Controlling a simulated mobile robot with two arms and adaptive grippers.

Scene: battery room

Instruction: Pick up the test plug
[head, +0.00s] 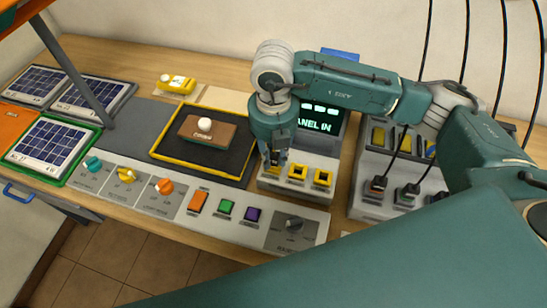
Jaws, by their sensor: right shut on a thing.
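My right gripper (273,158) points down at the front left of a white tester with a green-lettered screen (322,118). It is shut on a small dark piece, mostly hidden by the fingers, which appears to be the test plug. The gripper is over or just behind the leftmost of three yellow-framed sockets; I cannot tell whether the piece is in that socket or clear of it. The middle socket (297,172) and the right socket (322,178) look empty. My left gripper is not in view.
A black mat with a yellow border (175,150) holds a brown block with a white knob (206,130). A control strip (150,198) runs along the front. Solar panels (50,142) lie left. A charger rack with black cables (375,207) stands right.

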